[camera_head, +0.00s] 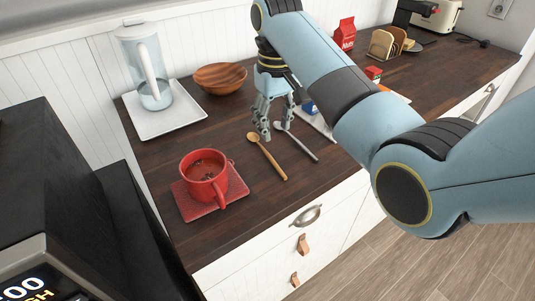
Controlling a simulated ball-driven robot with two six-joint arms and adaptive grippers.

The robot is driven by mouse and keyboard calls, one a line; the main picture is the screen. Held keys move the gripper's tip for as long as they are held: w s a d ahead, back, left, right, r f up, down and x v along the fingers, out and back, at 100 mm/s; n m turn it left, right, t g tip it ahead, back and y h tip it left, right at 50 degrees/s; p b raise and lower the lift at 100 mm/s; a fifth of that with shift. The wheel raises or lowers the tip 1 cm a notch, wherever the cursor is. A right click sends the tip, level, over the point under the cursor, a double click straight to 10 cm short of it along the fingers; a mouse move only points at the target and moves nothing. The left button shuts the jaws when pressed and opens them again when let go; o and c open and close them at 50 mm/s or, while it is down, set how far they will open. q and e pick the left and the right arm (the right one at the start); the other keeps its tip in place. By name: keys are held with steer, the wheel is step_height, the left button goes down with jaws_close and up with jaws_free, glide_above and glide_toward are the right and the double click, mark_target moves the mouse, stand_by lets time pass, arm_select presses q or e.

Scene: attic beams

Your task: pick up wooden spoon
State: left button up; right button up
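The wooden spoon (270,160) lies on the dark wooden countertop, its bowl pointing to the back left and its handle to the front right. My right gripper (274,133) points down just behind and to the right of the spoon's bowl. Its two fingers are apart, with nothing visible held between them. Whether the fingertips touch the countertop or a spoon cannot be told. My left gripper is not in view.
A grey spoon (301,146) lies right of the wooden spoon, its head by my fingers. A wooden bowl (220,78) and a pitcher (152,75) on a white tray (164,123) stand behind.

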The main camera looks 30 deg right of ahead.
mark_target(274, 161)
step_height(274, 161, down, 10)
steer(key=shift+f+p, duration=0.2)
steer(key=shift+p, duration=0.2)
steer(key=shift+c, duration=0.3)
jaws_close()
